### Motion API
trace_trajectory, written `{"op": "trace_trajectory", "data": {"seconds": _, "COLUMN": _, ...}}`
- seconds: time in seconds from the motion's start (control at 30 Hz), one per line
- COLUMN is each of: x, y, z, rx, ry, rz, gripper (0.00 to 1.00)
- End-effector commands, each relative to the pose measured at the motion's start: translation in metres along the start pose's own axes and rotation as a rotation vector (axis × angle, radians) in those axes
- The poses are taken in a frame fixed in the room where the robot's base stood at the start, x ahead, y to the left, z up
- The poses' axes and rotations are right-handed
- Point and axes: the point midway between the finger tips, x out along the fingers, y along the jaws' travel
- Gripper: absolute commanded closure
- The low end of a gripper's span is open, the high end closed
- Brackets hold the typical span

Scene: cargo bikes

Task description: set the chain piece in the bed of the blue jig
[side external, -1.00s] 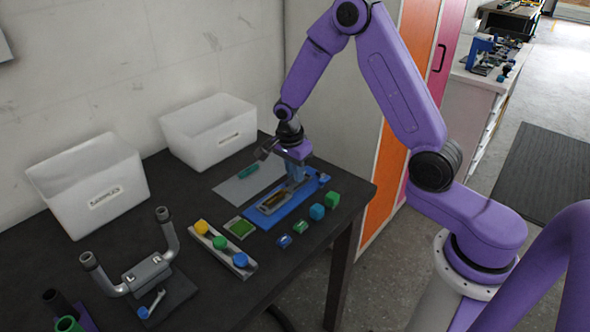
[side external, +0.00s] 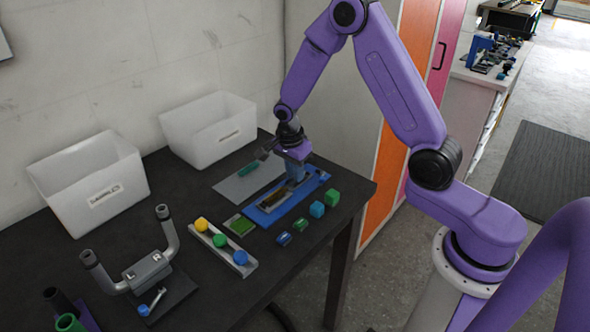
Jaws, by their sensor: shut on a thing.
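The blue jig (side external: 266,219) lies flat near the right end of the black table, with a long narrow bed. A dark brownish strip (side external: 274,201) shows along the bed; it appears to be the chain piece, but its links are too small to make out. My gripper (side external: 292,183) points down over the far right part of the jig and is shut on the end of this strip. The fingertips and the held end are mostly hidden. I cannot tell whether the strip touches the bed floor.
A grey mat with a green piece (side external: 249,169) lies behind the jig. Small blue and green blocks (side external: 317,209) stand in front. Two white bins (side external: 210,130) stand along the wall.

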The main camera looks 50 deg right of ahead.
Motion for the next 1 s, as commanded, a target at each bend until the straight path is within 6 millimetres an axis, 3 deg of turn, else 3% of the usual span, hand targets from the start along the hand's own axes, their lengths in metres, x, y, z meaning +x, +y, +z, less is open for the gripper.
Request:
{"op": "trace_trajectory", "data": {"seconds": 0.77, "x": 0.0072, "y": -0.0001, "z": 0.0012, "rx": 0.001, "ry": -0.001, "rz": -0.001, "gripper": 1.0}}
{"op": "trace_trajectory", "data": {"seconds": 0.8, "x": 0.0072, "y": -0.0001, "z": 0.0012, "rx": 0.001, "ry": -0.001, "rz": -0.001, "gripper": 0.77}}
{"op": "trace_trajectory", "data": {"seconds": 0.87, "x": 0.0073, "y": -0.0001, "z": 0.0012, "rx": 0.001, "ry": 0.0, "rz": 0.0, "gripper": 0.58}}
{"op": "trace_trajectory", "data": {"seconds": 1.0, "x": 0.0073, "y": 0.0, "z": 0.0012, "rx": 0.001, "ry": 0.0, "rz": 0.0, "gripper": 0.54}}
